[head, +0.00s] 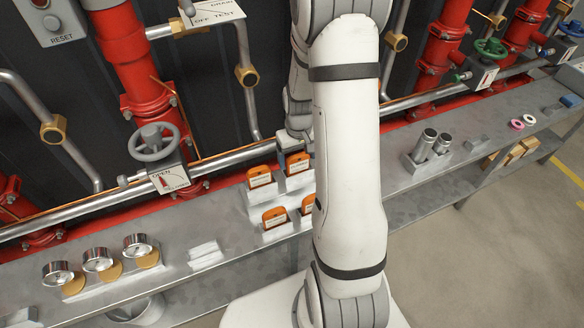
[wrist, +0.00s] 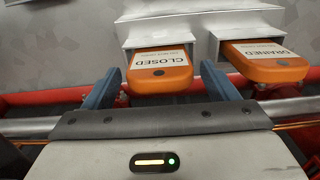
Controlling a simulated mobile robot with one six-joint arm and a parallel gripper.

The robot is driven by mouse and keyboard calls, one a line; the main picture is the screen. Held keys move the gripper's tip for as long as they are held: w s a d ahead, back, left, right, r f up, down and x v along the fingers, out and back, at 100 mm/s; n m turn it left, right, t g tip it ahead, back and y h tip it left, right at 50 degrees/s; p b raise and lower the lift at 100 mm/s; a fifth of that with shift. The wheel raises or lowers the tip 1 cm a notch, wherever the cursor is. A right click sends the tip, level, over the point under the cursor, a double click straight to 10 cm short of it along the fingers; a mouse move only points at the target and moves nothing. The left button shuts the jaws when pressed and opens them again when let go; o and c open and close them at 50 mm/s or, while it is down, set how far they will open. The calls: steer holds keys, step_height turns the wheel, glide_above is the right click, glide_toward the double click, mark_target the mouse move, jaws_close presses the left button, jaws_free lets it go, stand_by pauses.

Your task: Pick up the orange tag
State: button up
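Several orange tags with white labels stand in grey holders on the metal shelf. In the wrist view, an orange tag reading CLOSED (wrist: 160,73) lies between the two blue-grey fingers of my gripper (wrist: 159,77). The fingers are apart, with a visible gap on the right side; on the left I cannot tell whether finger and tag touch. A second orange tag reading DRAINED (wrist: 268,66) is just right of the right finger. In the head view, my gripper (head: 293,141) is above the back-right tag (head: 298,164), partly hidden by my arm. The back-left tag (head: 259,177) is beside it.
Two front tags (head: 275,216) stand nearer, one partly behind my arm. Three gauges (head: 98,259) stand at the left of the shelf (head: 215,280); two metal cylinders (head: 424,145) stand at the right. A horizontal pipe (head: 235,155) and red pipes run behind the tags.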

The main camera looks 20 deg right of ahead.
steer(key=c, duration=0.9)
steer(key=shift+o, duration=0.2)
steer(key=shift+r, duration=0.1)
